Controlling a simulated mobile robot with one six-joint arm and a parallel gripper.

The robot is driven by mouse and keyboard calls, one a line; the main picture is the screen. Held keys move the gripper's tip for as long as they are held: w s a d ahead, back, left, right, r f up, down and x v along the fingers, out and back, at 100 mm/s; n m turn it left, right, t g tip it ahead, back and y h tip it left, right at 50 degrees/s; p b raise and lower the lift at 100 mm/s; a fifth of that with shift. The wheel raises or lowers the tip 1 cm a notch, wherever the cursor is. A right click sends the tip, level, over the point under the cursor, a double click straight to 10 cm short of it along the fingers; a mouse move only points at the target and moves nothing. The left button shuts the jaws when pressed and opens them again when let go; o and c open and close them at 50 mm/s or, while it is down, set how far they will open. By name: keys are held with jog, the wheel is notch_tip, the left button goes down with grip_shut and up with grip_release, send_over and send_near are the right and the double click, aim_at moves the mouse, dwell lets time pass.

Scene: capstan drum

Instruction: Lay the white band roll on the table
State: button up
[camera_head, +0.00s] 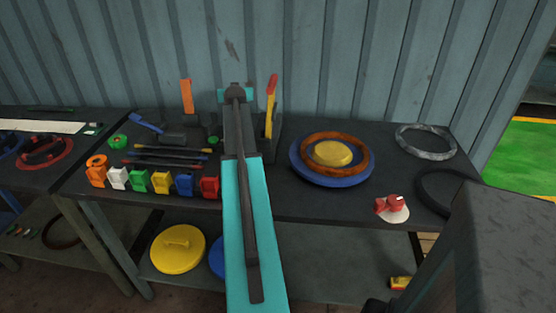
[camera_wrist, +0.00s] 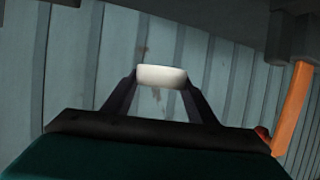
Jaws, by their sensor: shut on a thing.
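The white band roll (camera_wrist: 162,75) shows in the wrist view as a short pale cylinder between the two dark fingers of my gripper (camera_wrist: 162,80). My gripper is shut on it, with the corrugated wall behind. In the head view my teal and dark arm reaches toward the back of the table (camera_head: 310,207). The roll is not visible there, and my arm covers that part of the scene. I cannot tell how high the roll is above the table.
Several coloured blocks (camera_head: 163,183) line the front left edge. An upright orange piece (camera_head: 187,97) and a yellow-and-red handle (camera_head: 270,108) stand at the back. A blue disc (camera_head: 308,176) bears an orange ring (camera_head: 365,160). Bare tabletop lies between my arm and the disc.

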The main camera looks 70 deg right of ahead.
jog(key=shift+f, duration=0.25)
jog(key=shift+f+p, duration=0.45)
jog(key=shift+f, duration=2.6)
jog(key=shift+f+p, duration=0.3)
jog(key=shift+f, duration=1.55)
jog(key=shift+f+b, duration=0.4)
jog(key=shift+f, duration=0.05)
